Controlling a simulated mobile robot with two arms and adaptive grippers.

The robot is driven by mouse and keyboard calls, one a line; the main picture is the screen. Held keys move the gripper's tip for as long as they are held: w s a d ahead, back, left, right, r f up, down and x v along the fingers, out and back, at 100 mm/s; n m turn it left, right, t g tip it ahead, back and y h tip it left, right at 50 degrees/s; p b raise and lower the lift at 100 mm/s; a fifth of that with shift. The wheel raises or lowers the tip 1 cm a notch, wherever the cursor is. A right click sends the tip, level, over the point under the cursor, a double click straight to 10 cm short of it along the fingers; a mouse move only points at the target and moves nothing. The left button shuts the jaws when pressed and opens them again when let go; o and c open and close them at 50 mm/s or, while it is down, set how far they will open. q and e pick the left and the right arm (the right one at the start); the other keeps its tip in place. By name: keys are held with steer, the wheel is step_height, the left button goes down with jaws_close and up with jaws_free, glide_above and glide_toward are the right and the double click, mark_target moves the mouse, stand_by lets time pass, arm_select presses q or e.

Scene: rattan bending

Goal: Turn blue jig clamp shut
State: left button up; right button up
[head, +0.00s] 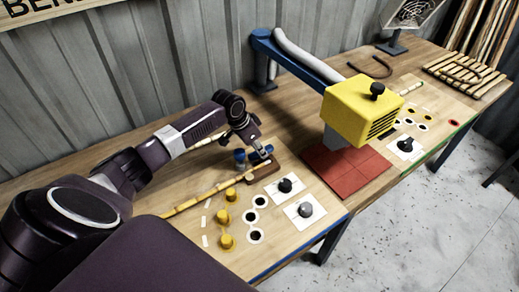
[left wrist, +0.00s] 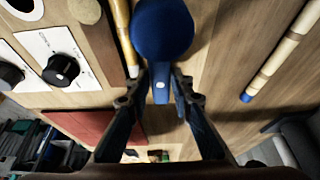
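The blue jig clamp (head: 240,156) stands on the near workbench beside a brown wooden block. In the left wrist view its round blue knob (left wrist: 163,28) is at the top centre, with a narrow blue lever running down from it. My left gripper (head: 263,153) is right beside the clamp. In the left wrist view its two fingers (left wrist: 162,82) stand apart on both sides of the lever. Thin gaps seem to show, but contact is hard to judge. My right gripper is in neither view.
A rattan pole (head: 205,193) lies past the clamp, near yellow pegs (head: 228,217). Dial plates (head: 305,211) stand near the bench's front edge. A yellow machine (head: 362,105) over a red mat (head: 345,172) stands to the right. Another pole (left wrist: 285,50) lies at the wrist view's right.

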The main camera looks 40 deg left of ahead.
arm_select(q)
jaws_close()
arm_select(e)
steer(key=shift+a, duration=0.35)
